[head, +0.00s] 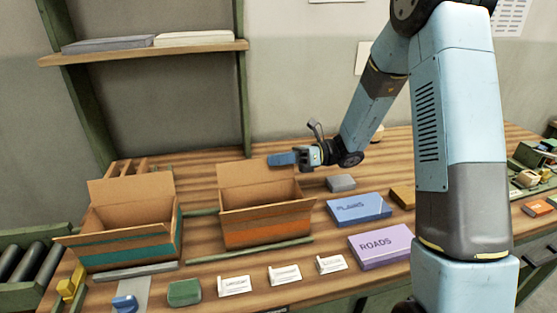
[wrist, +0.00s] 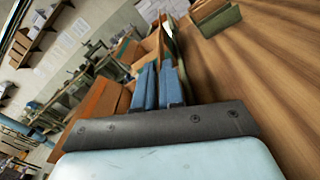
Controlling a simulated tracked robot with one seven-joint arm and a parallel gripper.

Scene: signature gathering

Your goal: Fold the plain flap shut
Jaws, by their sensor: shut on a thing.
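The orange-striped cardboard box (head: 268,233) stands open on the bench. Its back flap (head: 243,176) stands up, plain brown on the side I see. Its front flap slopes outward. My gripper (head: 281,158) is at the top right edge of that back flap, with its blue fingers pointing left. The fingers are close together and shut on the flap's edge, though they hide the grip itself. In the wrist view the two blue fingers (wrist: 158,88) lie side by side, with orange and brown cardboard (wrist: 98,106) just left of them.
A teal-striped open box (head: 128,247) stands to the left. A blue PLAINS box (head: 357,208), a purple ROADS box (head: 381,247) and a grey block (head: 341,183) lie to the right. Small white cards and a green block (head: 184,292) lie along the front.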

